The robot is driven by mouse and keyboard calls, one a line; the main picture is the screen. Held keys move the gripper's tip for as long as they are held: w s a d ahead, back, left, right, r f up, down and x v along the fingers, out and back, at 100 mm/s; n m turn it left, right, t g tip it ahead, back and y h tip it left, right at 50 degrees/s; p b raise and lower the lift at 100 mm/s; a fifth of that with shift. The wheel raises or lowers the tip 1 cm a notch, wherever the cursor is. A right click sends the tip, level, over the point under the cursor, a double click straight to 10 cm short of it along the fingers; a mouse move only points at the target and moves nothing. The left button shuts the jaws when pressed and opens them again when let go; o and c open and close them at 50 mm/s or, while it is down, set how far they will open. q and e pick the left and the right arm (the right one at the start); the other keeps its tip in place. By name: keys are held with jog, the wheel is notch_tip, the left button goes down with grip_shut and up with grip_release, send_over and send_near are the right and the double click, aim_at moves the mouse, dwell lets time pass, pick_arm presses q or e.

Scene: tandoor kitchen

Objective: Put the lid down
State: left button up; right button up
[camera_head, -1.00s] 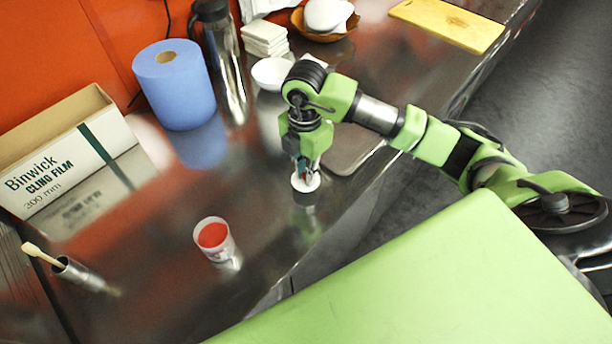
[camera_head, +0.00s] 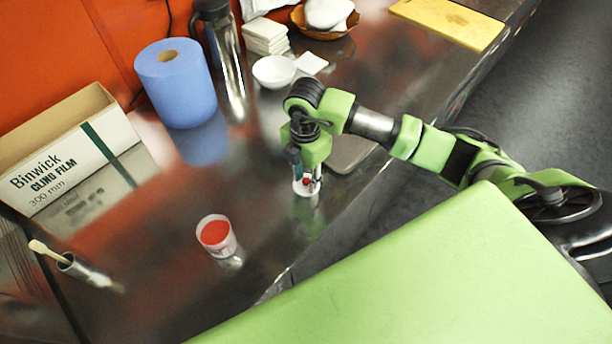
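The lid (camera_head: 305,190) is a small white disc with a red knob on top. It lies flat at the steel counter's surface, right of the container. My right gripper (camera_head: 307,180) points down over the lid. Its fingers stand apart on either side of the red knob, which shows between them. The fingers partly cover the lid. An open white container (camera_head: 217,237) with red contents stands upright to the left, apart from the gripper. My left gripper is not in view.
A blue paper roll (camera_head: 177,85), a steel flask (camera_head: 222,55) and a cling film box (camera_head: 65,150) stand toward the back. A white bowl (camera_head: 273,72) sits behind my arm. A brush in a metal holder (camera_head: 80,268) is at left. Counter between container and lid is clear.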

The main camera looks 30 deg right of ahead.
aim_at(306, 179)
jog(key=shift+r, duration=0.5)
notch_tip(306, 179, up, 11)
jog(key=b, duration=0.2)
jog(key=shift+r+b, duration=0.15)
jog(key=shift+b, duration=0.2)
